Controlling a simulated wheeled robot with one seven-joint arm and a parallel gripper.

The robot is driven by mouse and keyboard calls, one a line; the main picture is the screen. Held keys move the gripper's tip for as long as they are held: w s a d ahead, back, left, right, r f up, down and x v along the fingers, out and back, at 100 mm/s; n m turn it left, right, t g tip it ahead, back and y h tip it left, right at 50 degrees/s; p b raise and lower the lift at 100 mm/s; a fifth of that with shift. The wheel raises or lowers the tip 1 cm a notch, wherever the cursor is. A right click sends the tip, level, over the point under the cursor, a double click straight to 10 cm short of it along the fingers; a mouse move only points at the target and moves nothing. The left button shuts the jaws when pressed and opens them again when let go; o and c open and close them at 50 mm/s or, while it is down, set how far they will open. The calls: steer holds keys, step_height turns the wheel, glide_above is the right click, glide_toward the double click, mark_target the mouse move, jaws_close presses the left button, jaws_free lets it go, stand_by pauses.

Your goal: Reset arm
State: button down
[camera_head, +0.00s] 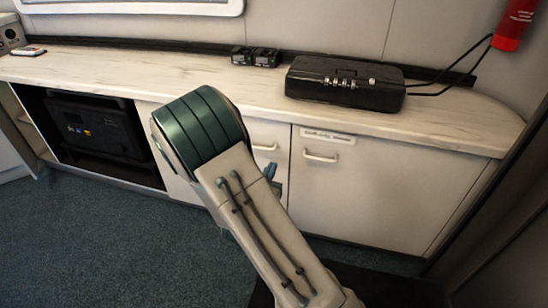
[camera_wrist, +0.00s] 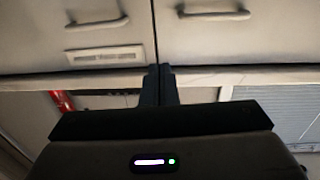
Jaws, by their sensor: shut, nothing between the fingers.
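My gripper shows in the wrist view (camera_wrist: 160,72), with its two dark fingers pressed together and nothing between them. It points at pale cabinet doors (camera_wrist: 205,40), apart from them as far as I can tell. In the head view my arm rises from the bottom and bends at a green-banded joint in front of the counter. It hides part of the cabinet fronts, and my gripper is mostly hidden behind it.
A marble-look counter (camera_head: 440,127) runs along the wall. An open bay holds a black case (camera_head: 95,128). A red extinguisher (camera_head: 514,25) hangs at right. Floor (camera_head: 130,240) at left is clear.

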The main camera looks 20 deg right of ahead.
steer(key=s+a+r+n+g+y+p, duration=0.1)
steer(key=s+a+r+g+y+p, duration=0.1)
steer(key=r+y+p, duration=0.35)
steer(key=s+a+r+n+g+y+p, duration=0.1)
steer(key=a+r+g+y+p, duration=0.1)
steer(key=r+p, duration=0.65)
steer(key=s+a+r+n+g+y+p, duration=0.1)
steer(key=s+a+r+g+y+p, duration=0.2)
steer(key=r, duration=0.6)
steer(key=s+d+r+n+g+p, duration=0.2)
steer(key=s+r+p, duration=0.4)
steer(key=s+r, duration=0.3)
steer(key=s+d+r+n+g+p, duration=0.2)
steer(key=s+d+r+p, duration=0.1)
steer(key=s+r+p, duration=0.4)
steer(key=shift+s+d+r+g, duration=0.2)
steer(key=shift+s+r+g, duration=0.2)
steer(key=shift+s+r, duration=0.65)
steer(key=shift+s+a+f, duration=0.1)
steer(key=shift+a, duration=0.05)
